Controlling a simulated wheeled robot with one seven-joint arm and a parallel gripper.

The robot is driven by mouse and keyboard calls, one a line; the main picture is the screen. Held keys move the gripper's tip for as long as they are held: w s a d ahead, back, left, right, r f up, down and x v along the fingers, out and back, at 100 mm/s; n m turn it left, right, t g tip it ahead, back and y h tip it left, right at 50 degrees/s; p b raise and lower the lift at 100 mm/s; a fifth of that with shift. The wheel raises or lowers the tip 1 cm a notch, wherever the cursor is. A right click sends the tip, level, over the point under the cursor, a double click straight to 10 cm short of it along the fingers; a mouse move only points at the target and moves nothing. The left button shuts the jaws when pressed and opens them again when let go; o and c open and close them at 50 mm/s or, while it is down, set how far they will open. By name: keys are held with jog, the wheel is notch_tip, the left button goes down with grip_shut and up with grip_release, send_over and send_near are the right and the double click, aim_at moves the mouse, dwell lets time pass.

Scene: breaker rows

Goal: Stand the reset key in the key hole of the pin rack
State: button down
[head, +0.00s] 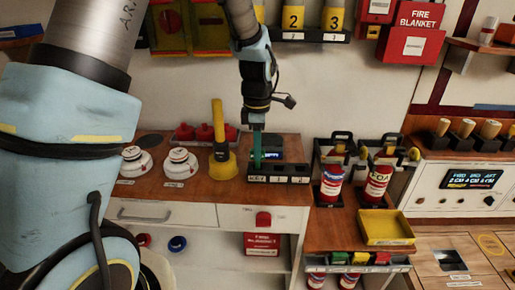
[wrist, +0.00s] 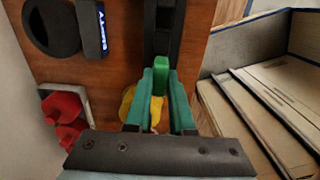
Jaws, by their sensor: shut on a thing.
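The pin rack (head: 292,180) is a low dark rail with white labels at the right end of the wooden counter. Its left label reads KEY. My gripper (head: 257,158) points down over the rack's left, KEY end. In the wrist view, the teal fingers (wrist: 160,105) are shut on a green piece, which I take for the reset key (wrist: 158,80). The dark rack rail (wrist: 163,35) runs away just beyond the key. The key's lower end and the key hole are hidden, so I cannot tell whether the key is in the hole.
A yellow plunger-like thing (head: 222,165) stands close left of the rack. A dark box with a blue label (head: 268,154) is just behind it. White round detectors (head: 183,163) sit further left. Red extinguishers (head: 331,184) and a yellow tray (head: 386,227) are at right.

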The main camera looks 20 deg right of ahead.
jog(key=shift+f+b, duration=0.75)
jog(key=shift+f, duration=0.65)
jog(key=c, duration=0.7)
grip_release()
notch_tip(320, 180, up, 11)
jog(key=shift+f+b, duration=0.1)
jog(key=shift+b, duration=1)
